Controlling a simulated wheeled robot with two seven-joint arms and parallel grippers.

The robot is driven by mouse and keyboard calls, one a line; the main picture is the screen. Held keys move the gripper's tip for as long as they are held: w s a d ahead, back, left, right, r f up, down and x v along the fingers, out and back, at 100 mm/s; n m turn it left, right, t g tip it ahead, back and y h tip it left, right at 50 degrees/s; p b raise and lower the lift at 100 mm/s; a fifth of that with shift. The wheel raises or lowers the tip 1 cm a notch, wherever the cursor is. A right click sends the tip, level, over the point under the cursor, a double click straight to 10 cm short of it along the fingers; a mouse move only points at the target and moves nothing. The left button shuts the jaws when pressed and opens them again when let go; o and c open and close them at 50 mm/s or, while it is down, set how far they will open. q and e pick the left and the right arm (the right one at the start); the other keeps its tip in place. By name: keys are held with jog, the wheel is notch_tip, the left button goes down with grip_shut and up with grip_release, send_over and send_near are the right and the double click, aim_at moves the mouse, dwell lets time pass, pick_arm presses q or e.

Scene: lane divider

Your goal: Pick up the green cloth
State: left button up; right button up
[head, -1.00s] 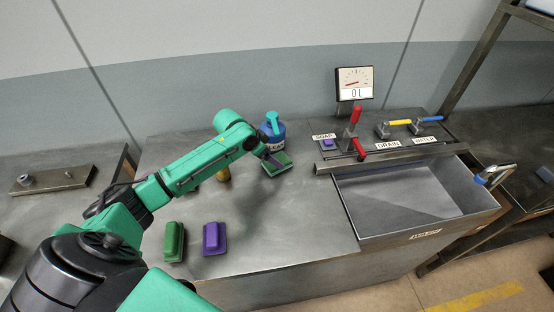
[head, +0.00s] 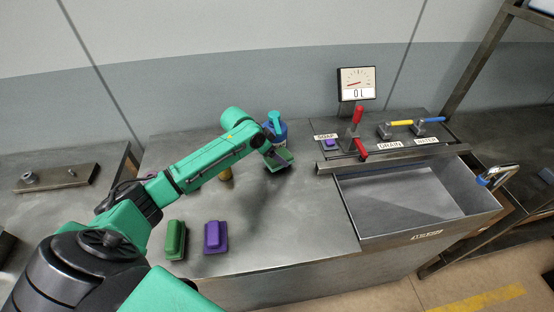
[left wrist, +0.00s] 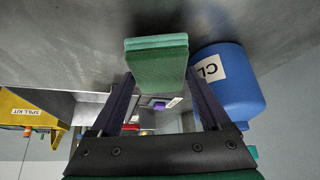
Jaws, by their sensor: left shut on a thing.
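The green cloth (head: 283,156) is a flat, layered green pad at the back of the metal counter, beside the blue bottle. In the left wrist view the cloth (left wrist: 157,62) sits between the two fingers of my left gripper (left wrist: 160,84), which is shut on it. In the head view my left gripper (head: 272,155) reaches it from the left, partly hidden by its own arm. The cloth looks tilted and seems slightly off the counter. My right gripper is not in view.
A blue bottle (head: 280,132) stands close to the cloth; it also shows in the left wrist view (left wrist: 225,85). A green block (head: 175,240) and a purple block (head: 214,237) lie at the front left. The sink (head: 415,205) is at right, with levers behind. The counter's middle is clear.

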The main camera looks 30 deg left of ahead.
pick_arm(q)
jog(key=shift+w+r, duration=0.1)
jog(key=shift+r, duration=0.55)
jog(key=s+d+b, duration=0.1)
jog(key=s+d, duration=0.2)
jog(key=s, duration=0.1)
jog(key=s+d+b, duration=0.2)
jog(key=s+d, duration=0.2)
jog(key=s, duration=0.1)
jog(key=s+d+b, duration=0.2)
jog(key=s+d, duration=0.1)
jog(key=s, duration=0.2)
jog(key=shift+d+r, duration=0.1)
jog(key=shift+d, duration=0.15)
jog(key=shift+s+d+r, duration=0.1)
jog(key=shift+s+d, duration=0.1)
jog(key=shift+s, duration=0.05)
